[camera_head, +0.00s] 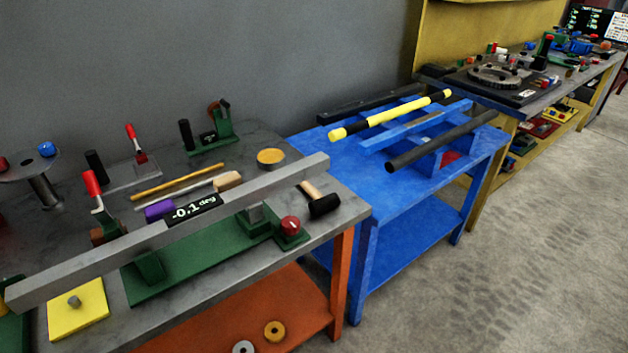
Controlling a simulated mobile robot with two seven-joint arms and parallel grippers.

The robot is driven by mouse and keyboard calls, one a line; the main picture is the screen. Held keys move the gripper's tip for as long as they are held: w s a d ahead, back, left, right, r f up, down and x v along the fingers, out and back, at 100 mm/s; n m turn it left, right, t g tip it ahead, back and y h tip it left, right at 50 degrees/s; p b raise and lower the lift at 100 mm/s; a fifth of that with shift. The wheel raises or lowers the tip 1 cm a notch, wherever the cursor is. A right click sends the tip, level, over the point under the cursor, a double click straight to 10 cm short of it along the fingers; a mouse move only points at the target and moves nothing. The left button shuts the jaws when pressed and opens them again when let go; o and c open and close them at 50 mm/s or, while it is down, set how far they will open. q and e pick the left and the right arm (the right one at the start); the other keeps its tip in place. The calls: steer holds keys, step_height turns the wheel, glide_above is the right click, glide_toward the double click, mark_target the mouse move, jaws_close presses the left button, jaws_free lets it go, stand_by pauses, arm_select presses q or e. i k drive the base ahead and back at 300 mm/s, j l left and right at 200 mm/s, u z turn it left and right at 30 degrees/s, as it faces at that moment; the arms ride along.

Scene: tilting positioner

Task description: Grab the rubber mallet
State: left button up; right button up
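A mallet with a black head (325,206) and a short pale wooden handle (310,189) lies near the right edge of the grey bench top (349,210). Its handle points back and left, close to the right end of a long grey beam (260,184). The red knob (290,224) on a green block is just left of and in front of the mallet head. Neither of my grippers is in view.
Clamps with red handles (91,183) stand at left. A blue table (400,190) holding bars adjoins at right. Open floor lies in front.

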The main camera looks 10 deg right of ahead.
mark_target(321, 204)
steer(key=i+l+u, duration=0.1)
steer(key=i+l, duration=0.2)
steer(key=i+l+u, duration=0.15)
steer(key=l, duration=0.3)
steer(key=i+l+u, duration=0.1)
steer(key=i+l, duration=0.25)
steer(key=l, duration=0.1)
